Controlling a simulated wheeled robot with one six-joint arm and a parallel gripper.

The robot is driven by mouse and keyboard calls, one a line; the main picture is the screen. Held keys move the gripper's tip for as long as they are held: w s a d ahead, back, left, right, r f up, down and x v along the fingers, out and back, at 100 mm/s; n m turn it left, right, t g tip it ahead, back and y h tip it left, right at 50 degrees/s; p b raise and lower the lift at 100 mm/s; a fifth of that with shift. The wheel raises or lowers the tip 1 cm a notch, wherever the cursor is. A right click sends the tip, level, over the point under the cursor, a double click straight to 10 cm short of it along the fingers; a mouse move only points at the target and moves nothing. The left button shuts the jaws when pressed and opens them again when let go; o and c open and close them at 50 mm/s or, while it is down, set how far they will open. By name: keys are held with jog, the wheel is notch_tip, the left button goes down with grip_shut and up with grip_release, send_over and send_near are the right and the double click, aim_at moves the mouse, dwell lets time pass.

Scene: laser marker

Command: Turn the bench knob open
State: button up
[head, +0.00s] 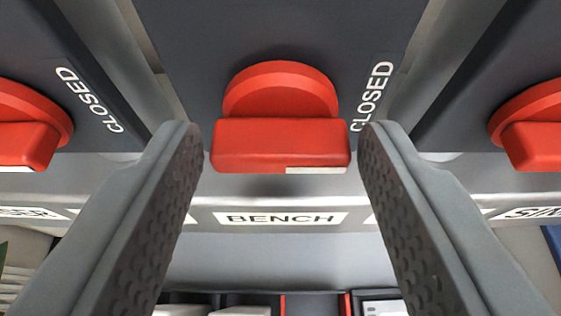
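The bench knob (280,146) is red, with a round base and a wide bar handle lying crosswise in the picture. It sits on a dark grey panel (270,30), above a white label reading BENCH (280,218). A white mark shows at the right end of the bar, and the word CLOSED (371,97) is printed to its right. My gripper (280,150) is open, with one grey finger on each side of the bar. A narrow gap shows at each side. I cannot tell whether the fingertips are level with the bar in depth.
A second red knob (30,130) stands at the left edge, also by a CLOSED marking. A third red knob (535,125) stands at the right edge, above a partly cut-off label. Below the grey ledge (280,260) are white and dark items, partly hidden.

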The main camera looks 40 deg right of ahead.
jog(key=c, duration=0.5)
jog(key=n, duration=0.1)
jog(key=n+g+h, duration=0.1)
jog(key=shift+w+a+n+h, duration=0.25)
jog(key=shift+n+h, duration=0.05)
jog(key=shift+n, duration=0.1)
jog(key=n, duration=0.1)
jog(key=n+g+h, duration=0.1)
jog(key=shift+w+a+f+n, duration=0.15)
jog(key=shift+w+f+n, duration=0.05)
jog(key=shift+n, duration=0.1)
jog(key=n+h, duration=0.1)
jog(key=n, duration=0.1)
jog(key=n+g+h, duration=0.1)
jog(key=n, duration=0.1)
jog(key=shift+w+a+f+h, duration=0.15)
jog(key=shift+f+h, duration=0.15)
jog(key=shift+f, duration=0.05)
jog(key=shift+f+n+h, duration=0.15)
jog(key=shift+n+h, duration=0.3)
jog(key=shift+n, duration=0.55)
jog(key=shift+f+n+h, duration=0.15)
jog(key=shift+n+h, duration=0.3)
jog(key=shift+n, duration=0.55)
